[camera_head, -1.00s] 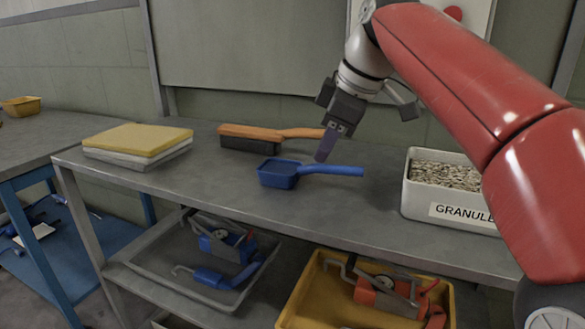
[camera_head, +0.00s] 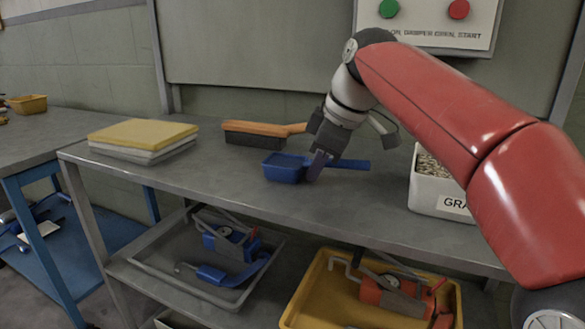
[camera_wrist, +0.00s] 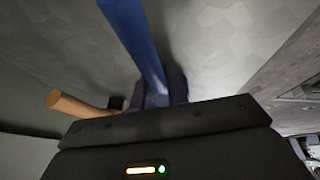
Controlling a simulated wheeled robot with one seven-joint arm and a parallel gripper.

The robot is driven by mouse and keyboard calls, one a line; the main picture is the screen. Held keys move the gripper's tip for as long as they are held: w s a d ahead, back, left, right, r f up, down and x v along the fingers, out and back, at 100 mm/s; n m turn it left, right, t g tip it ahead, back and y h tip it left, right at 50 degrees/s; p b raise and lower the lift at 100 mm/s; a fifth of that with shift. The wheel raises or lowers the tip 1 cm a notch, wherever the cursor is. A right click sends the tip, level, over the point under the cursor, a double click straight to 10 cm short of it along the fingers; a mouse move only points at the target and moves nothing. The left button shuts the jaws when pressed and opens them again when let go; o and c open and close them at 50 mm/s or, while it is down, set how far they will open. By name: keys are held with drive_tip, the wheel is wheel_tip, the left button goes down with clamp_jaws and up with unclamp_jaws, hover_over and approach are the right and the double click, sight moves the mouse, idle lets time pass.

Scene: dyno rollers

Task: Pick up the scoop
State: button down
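The blue scoop (camera_head: 284,168) rests on the grey bench top, its bowl to the left and its handle (camera_head: 355,164) pointing right. My gripper (camera_head: 316,168) points down at the handle, close beside the bowl, with its fingers low by the bench. In the wrist view the blue handle (camera_wrist: 138,38) runs down between my dark fingers (camera_wrist: 160,92), which lie close along both sides. Whether they press on it cannot be told. My fingers hide part of the handle in the head view.
An orange brush (camera_head: 262,129) lies behind the scoop; its handle end (camera_wrist: 78,104) shows in the wrist view. A granule tub (camera_head: 432,200) stands right, partly behind my arm. Stacked cloths (camera_head: 143,134) lie left. A grey tray (camera_head: 160,268) and yellow tray (camera_head: 312,285) sit on the lower shelf.

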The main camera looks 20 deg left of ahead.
wheel_tip(320, 180, up, 10)
drive_tip(key=p, duration=0.4)
drive_tip(key=shift+p, duration=0.4)
